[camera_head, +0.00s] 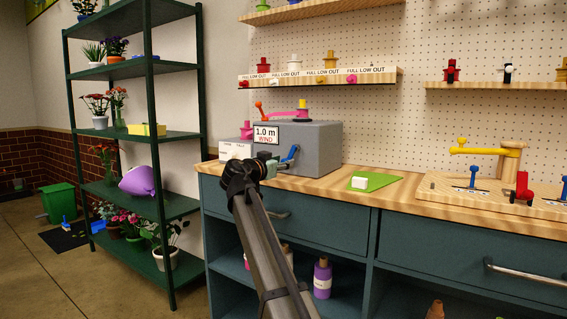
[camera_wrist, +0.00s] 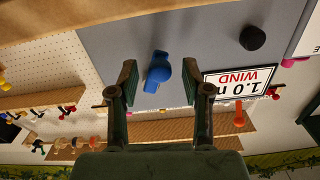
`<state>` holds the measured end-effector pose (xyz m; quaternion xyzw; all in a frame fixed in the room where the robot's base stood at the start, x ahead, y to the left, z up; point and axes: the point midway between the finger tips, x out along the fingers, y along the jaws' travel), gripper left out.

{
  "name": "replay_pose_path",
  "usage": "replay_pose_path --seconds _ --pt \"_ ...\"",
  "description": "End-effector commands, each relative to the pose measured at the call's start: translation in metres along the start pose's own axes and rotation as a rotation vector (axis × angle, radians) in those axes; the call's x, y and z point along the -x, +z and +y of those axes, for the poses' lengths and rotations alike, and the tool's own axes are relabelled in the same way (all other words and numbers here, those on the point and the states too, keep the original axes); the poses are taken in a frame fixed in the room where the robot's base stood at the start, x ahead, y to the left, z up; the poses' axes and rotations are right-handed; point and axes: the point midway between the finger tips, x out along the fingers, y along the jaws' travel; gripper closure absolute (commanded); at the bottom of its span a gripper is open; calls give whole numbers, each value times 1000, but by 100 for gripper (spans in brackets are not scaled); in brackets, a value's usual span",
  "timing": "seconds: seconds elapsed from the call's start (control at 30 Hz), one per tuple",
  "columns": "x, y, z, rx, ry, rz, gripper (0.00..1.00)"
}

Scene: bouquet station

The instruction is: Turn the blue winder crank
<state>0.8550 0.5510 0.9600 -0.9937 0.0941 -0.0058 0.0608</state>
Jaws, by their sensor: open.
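The blue winder crank (camera_head: 291,154) is on the front of the grey winder box (camera_head: 320,138), beside the "1.0 m WIND" sign (camera_head: 266,135). In the wrist view the blue crank (camera_wrist: 157,72) shows between my two open fingers, with a visible gap on each side. The wrist picture is upside down. My gripper (camera_head: 276,163) is at the front of the box, close to the crank. Whether the fingertips reach level with the crank's handle is hard to tell. My wrist and arm hide the box's lower front in the head view.
A black knob (camera_wrist: 252,38) and an orange lever (camera_wrist: 239,115) are near the sign in the wrist view. A green mat (camera_head: 384,181) with a white block lies on the bench to the right. A wooden fixture (camera_head: 440,188) with coloured levers stands farther right.

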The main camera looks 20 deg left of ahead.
Motion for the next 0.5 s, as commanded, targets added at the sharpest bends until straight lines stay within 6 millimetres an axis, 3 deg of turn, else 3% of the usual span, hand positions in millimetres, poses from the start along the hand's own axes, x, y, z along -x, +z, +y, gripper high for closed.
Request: replay_pose_path --seconds 0.5 --pt "92 0 1 0 -1 1 51"
